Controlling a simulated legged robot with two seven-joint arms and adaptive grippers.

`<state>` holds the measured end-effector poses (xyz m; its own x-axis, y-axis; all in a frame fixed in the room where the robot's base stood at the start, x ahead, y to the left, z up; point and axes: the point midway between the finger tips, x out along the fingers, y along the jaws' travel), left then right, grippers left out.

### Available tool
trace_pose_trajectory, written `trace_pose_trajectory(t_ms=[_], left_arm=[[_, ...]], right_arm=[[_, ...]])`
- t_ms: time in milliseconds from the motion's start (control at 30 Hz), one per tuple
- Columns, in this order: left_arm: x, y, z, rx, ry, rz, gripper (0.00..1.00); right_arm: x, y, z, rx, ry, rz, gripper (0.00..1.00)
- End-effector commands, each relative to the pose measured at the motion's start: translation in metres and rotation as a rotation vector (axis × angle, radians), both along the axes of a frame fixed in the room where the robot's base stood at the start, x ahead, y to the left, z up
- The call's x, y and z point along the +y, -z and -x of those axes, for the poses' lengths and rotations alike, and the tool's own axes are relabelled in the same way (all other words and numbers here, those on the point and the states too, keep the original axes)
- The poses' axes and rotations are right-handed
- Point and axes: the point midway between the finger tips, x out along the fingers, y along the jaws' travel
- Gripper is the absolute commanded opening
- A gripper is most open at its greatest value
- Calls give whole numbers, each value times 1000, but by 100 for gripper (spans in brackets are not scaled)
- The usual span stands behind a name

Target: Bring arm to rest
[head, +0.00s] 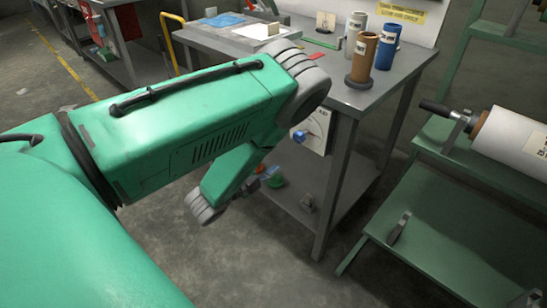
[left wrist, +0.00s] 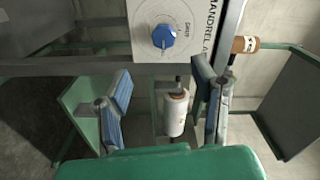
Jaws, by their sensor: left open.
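My green left arm fills the left and middle of the head view. My left gripper (head: 268,178) shows there only in part, as small bluish fingers past the arm's lower link, beside the table leg and below the tabletop. In the left wrist view the left gripper (left wrist: 160,95) shows two blue-padded fingers spread wide, with nothing between the pads. A white roll (left wrist: 175,112) shows in the gap, apparently beyond the fingers. The right gripper is in neither view.
A control panel with a blue knob (head: 316,126) hangs at the grey table (head: 370,95). Brown, blue and white cylinders stand on the table. A green rack with a white roll (head: 515,140) is at right. Open floor (head: 260,265) lies in front.

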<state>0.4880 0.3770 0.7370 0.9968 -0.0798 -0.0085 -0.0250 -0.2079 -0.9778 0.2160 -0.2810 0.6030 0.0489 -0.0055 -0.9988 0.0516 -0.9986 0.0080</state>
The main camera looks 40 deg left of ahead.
Motion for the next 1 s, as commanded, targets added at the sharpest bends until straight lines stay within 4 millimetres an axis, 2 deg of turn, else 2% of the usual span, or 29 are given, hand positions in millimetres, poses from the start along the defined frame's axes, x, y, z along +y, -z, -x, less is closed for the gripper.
trace_pose_trajectory(t_ms=[300,367,467,567,600,667,733,800,900,1000], left_arm=[[0,2,0,12,-6,10,53],[0,9,3,52,-26,45,53],[1,34,16,200,-103,169,53],[-5,72,46,435,-244,372,53],[-11,88,64,540,-314,464,53],[-22,109,96,694,-428,593,53],[-39,127,136,863,-565,725,53],[-55,136,176,1010,-701,828,53],[-76,139,224,1170,-868,920,53],[-89,136,255,1266,-981,964,53]], right_arm=[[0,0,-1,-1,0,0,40],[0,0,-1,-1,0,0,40],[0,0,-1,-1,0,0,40],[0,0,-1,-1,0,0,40],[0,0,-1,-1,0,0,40],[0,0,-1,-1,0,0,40],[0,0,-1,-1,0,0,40],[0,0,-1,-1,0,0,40],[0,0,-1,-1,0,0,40],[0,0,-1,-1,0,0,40]])
